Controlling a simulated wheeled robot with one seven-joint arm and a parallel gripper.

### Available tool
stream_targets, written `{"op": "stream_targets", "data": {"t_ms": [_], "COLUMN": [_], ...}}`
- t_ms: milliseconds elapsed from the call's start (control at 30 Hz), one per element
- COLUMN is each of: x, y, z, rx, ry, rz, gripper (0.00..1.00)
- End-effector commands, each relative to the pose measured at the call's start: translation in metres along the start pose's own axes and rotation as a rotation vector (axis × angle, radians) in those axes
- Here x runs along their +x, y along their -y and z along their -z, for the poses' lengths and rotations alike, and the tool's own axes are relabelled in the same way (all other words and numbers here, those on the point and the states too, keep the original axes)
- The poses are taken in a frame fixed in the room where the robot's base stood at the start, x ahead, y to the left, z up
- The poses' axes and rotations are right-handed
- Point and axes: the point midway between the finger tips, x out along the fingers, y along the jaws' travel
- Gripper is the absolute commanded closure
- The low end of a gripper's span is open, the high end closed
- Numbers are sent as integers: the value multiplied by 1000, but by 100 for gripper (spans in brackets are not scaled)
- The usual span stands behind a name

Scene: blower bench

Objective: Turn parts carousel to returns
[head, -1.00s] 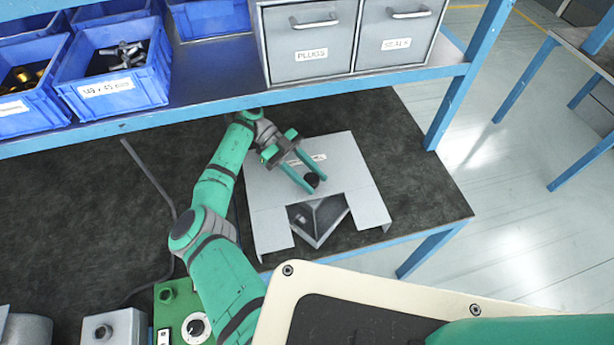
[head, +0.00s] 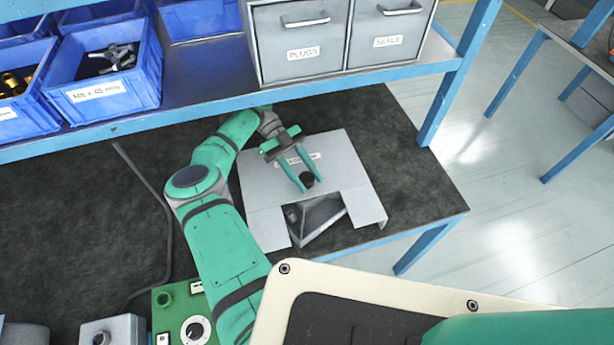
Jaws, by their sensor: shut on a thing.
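The parts carousel sits under a grey sheet-metal cover (head: 352,178) on the dark bench mat. A notch in the cover's front edge shows part of the carousel (head: 318,217), with grey slanted walls and no loose parts that I can make out. A black knob (head: 307,179) stands on top of the cover. My gripper (head: 307,185) reaches in from the upper left and is shut on the knob, with its green fingers on either side. A white label on the cover is partly behind the gripper, and I cannot read it.
A blue-edged shelf (head: 300,95) runs above the bench, close over my wrist. It carries blue bins (head: 108,90) and grey drawers (head: 300,42) marked PLUGS and SEALS. A green box (head: 183,318) with a dial is at the front left. Bare mat lies right of the cover.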

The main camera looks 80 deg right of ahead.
Motion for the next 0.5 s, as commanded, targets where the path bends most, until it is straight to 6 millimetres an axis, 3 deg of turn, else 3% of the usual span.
{"op": "stream_targets", "data": {"t_ms": [233, 267, 300, 333, 500], "x": [2, 2, 2, 2, 2], "y": [1, 1, 1, 1, 1], "z": [0, 0, 0, 0, 0], "rx": [3, 3, 3, 3, 2], "ry": [-5, -5, -5, -5, -3], "rz": [-3, -3, -3, -2, -1], "gripper": [100, 61, 52, 45, 45]}}
